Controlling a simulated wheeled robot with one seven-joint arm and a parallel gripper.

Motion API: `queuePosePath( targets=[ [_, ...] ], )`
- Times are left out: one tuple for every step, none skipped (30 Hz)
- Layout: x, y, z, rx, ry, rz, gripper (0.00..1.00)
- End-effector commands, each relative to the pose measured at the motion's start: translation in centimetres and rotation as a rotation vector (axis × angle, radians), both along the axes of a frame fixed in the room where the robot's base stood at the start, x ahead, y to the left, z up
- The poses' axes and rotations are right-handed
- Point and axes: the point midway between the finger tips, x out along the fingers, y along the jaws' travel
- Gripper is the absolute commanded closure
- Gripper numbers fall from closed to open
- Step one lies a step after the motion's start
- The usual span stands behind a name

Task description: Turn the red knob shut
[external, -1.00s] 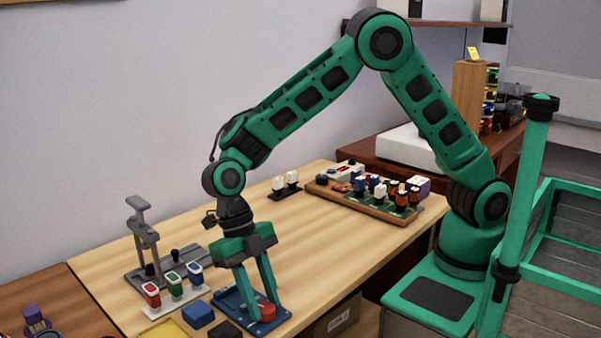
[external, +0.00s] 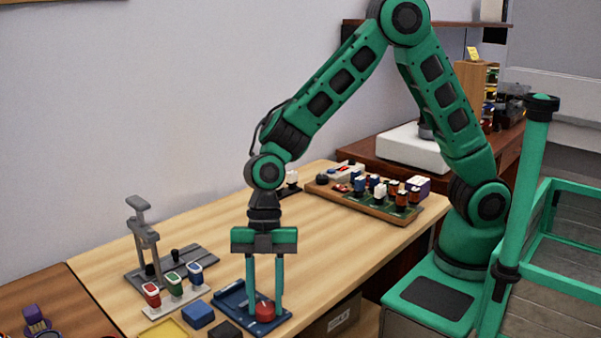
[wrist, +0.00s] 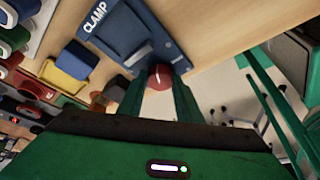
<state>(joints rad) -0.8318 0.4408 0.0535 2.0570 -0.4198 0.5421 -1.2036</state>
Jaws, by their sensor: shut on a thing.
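The red knob (external: 265,311) sits at the front right of the blue clamp plate (external: 232,297), near the table's front edge. In the wrist view the red knob (wrist: 159,76) shows a pale line on its top, and the blue plate (wrist: 128,30) carries the word CLAMP. My gripper (external: 265,308) points straight down with a finger on either side of the knob. It is shut on the knob. In the wrist view my gripper's fingers (wrist: 158,95) flank the knob and hide part of its sides.
A blue block (external: 198,314) and a dark block (external: 225,330) lie left of the plate. A rack with red, green and blue pieces (external: 174,285) and a grey stand (external: 146,240) stand behind. A board of components (external: 362,199) lies farther back. The table's middle is clear.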

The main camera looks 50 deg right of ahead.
Motion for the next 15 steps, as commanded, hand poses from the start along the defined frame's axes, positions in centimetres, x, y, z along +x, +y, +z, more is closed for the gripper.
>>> queuePosePath(
  targets=[
    [0.1,-0.05,0.0,0.0,-0.001,-0.019,0.91],
    [0.09,-0.04,-0.01,0.0,-0.002,-0.028,0.91],
    [0.1,-0.03,0.01,0.0,-0.002,-0.038,0.91],
    [0.1,-0.04,0.0,0.001,-0.002,-0.044,0.91],
    [0.12,-0.04,0.01,0.0,-0.002,-0.051,0.91],
    [0.13,-0.04,0.0,0.001,-0.002,-0.057,0.91],
    [0.14,-0.04,0.01,0.0,-0.002,-0.061,0.91],
    [0.15,-0.04,0.01,0.001,-0.002,-0.065,0.91],
    [0.16,-0.04,0.01,0.001,-0.002,-0.068,0.91],
    [0.16,-0.04,0.01,0.001,-0.003,-0.069,0.91],
    [0.16,-0.03,0.01,0.001,-0.002,-0.07,0.91],
    [0.16,-0.03,0.01,0.001,-0.003,-0.072,0.91],
    [0.17,-0.02,0.01,0.001,-0.003,-0.072,0.91],
    [0.17,-0.02,0.01,0.001,-0.003,-0.072,0.91],
    [0.18,-0.02,0.01,0.001,-0.003,-0.072,0.91]
  ],
)
